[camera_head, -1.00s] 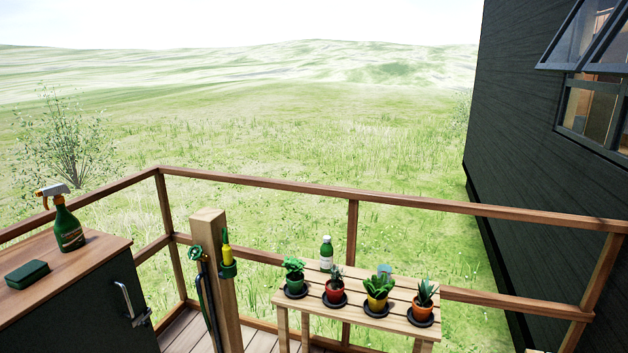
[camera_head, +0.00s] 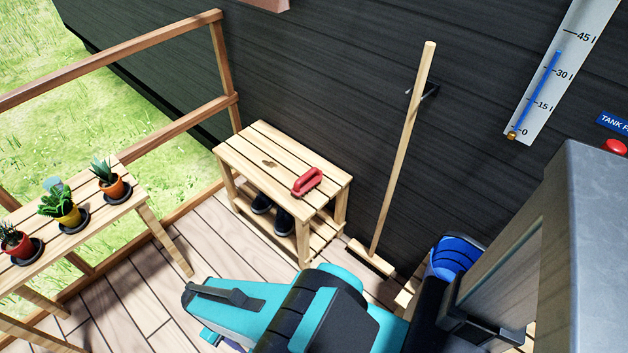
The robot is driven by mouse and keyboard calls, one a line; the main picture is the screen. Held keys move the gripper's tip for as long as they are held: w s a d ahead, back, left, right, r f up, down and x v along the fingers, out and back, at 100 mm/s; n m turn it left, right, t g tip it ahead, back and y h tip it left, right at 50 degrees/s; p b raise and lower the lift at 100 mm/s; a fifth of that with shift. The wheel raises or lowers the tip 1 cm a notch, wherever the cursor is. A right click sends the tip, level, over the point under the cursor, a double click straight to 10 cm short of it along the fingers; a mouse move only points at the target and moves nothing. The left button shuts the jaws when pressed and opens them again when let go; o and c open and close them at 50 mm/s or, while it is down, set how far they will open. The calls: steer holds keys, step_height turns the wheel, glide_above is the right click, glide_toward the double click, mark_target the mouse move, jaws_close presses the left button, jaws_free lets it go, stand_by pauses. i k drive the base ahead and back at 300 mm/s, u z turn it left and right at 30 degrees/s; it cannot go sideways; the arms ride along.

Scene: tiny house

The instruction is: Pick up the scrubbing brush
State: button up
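The scrubbing brush (camera_head: 307,181) is red with a handle loop. It lies on the slatted top of a small wooden bench (camera_head: 262,140) against the dark wall. My teal and black arm reaches across the bottom of the view, in front of and below the bench. The fingers at its end are not clear, so I cannot tell whether my gripper is open or shut. The arm is apart from the brush in the picture, and nothing touches the brush.
A broom (camera_head: 404,150) leans on the wall right of the bench. Dark boots (camera_head: 284,220) stand on the bench's lower shelf. A plant table with potted plants (camera_head: 110,182) is at left by the wooden railing (camera_head: 150,39). Bare deck boards (camera_head: 215,235) lie between table and bench.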

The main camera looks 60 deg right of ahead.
mark_target(311, 178)
steer(key=z, duration=4.5)
steer(key=i, duration=0.1)
steer(key=u, duration=2.5)
steer(key=k, duration=0.95)
steer(key=u, duration=0.2)
steer(key=i, duration=0.8)
